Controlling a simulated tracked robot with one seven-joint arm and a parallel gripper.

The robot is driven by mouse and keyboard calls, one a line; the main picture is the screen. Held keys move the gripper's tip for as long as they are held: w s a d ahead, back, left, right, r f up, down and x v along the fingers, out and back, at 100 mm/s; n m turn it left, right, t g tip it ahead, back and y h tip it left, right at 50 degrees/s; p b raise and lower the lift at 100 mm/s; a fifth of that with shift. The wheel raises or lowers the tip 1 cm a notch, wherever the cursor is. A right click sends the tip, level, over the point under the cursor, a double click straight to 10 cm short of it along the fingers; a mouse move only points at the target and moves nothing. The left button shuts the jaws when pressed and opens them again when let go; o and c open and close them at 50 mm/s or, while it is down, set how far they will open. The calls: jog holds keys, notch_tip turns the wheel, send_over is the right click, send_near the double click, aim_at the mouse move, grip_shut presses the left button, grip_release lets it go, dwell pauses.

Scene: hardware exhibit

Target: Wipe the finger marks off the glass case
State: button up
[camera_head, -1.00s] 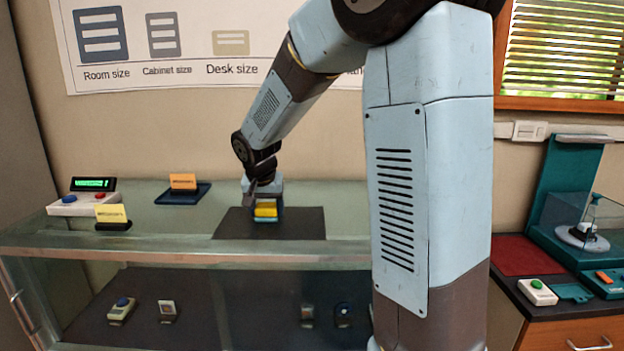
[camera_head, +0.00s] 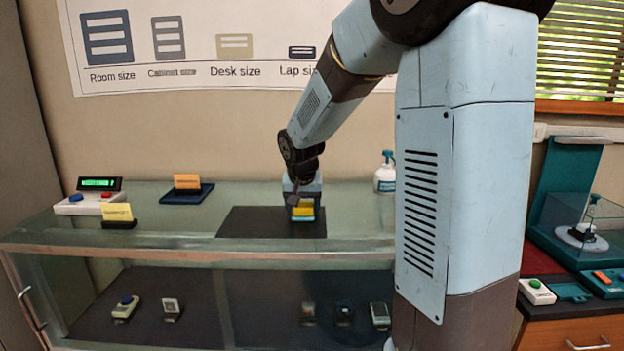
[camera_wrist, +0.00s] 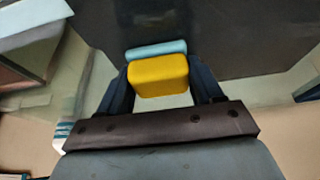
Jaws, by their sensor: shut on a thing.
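The glass case (camera_head: 190,242) is a long counter with a glass top and front, in the head view. No finger marks can be made out on it. My gripper (camera_head: 303,208) is over the right part of the case top, at a dark mat (camera_head: 245,222). It is shut on a yellow block with a light blue layer, like a sponge (camera_wrist: 160,76), held between dark fingers in the wrist view. Whether the sponge touches the mat or glass I cannot tell.
On the case top stand a box with a green display (camera_head: 97,196), a yellow card (camera_head: 118,213) and an orange card (camera_head: 187,183). A white bottle (camera_head: 385,173) stands behind my arm. Several small devices lie inside the case. A wooden cabinet (camera_head: 590,333) stands at the right.

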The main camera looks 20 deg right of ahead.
jog(key=shift+s+d, duration=0.15)
jog(key=shift+d, duration=0.25)
jog(key=shift+s+d+r, duration=0.1)
jog(key=shift+d+r, duration=0.05)
jog(key=shift+r, duration=3.9)
